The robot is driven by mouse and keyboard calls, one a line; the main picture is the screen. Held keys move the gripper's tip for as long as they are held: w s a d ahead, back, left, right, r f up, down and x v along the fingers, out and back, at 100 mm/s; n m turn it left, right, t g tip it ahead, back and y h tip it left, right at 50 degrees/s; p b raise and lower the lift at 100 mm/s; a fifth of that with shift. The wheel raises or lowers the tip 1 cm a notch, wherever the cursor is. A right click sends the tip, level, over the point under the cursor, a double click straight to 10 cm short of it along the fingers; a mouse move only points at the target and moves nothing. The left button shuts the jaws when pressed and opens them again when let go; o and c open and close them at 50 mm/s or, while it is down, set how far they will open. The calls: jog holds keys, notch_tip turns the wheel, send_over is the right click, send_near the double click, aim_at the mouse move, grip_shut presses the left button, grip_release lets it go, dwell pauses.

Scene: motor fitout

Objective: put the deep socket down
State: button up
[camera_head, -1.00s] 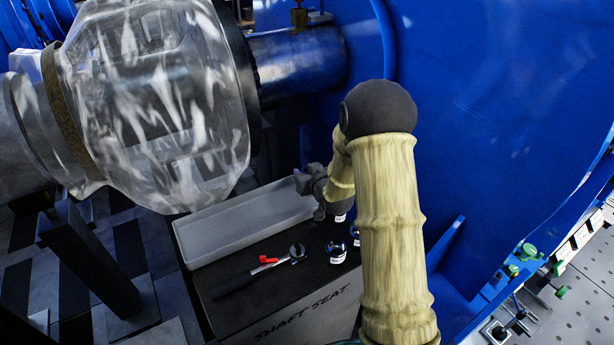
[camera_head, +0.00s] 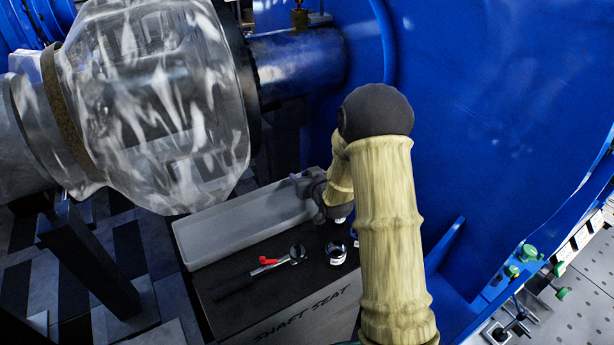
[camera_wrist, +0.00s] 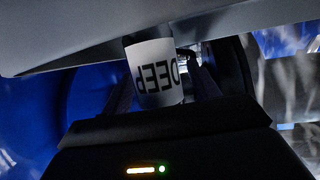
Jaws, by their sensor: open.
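The deep socket (camera_wrist: 155,68) shows in the wrist view with a white label reading DEEP, upside down. It lies between the two dark fingers of my gripper (camera_wrist: 162,92), and its far end meets a grey surface. My gripper is open around it; how wide the gaps are is hard to tell. In the head view my gripper (camera_head: 306,185) is at the right end of the long grey tray (camera_head: 215,243). The deep socket cannot be made out there.
A ratchet with a red part (camera_head: 268,261) and a labelled socket (camera_head: 336,253) lie on the dark top of a stand marked SHAFT SEAT (camera_head: 300,313). A blue housing (camera_head: 510,130) rises close on the right. A large clear cover (camera_head: 160,100) hangs at the left.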

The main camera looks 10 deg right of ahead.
jog(key=v, duration=0.7)
jog(key=shift+s+r, duration=0.1)
jog(key=shift+s, duration=0.15)
jog(key=shift+s+g, duration=0.3)
jog(key=shift+s, duration=0.1)
jog(key=s+r+g+h, duration=0.1)
jog(key=s+g, duration=0.4)
jog(key=s, duration=0.6)
jog(key=s+a+r+m+g, duration=0.1)
jog(key=s+g, duration=0.4)
jog(key=s, duration=0.7)
jog(key=shift+a+r+m+h, duration=0.3)
jog(key=shift+r+h, duration=0.05)
jog(key=shift+h, duration=0.05)
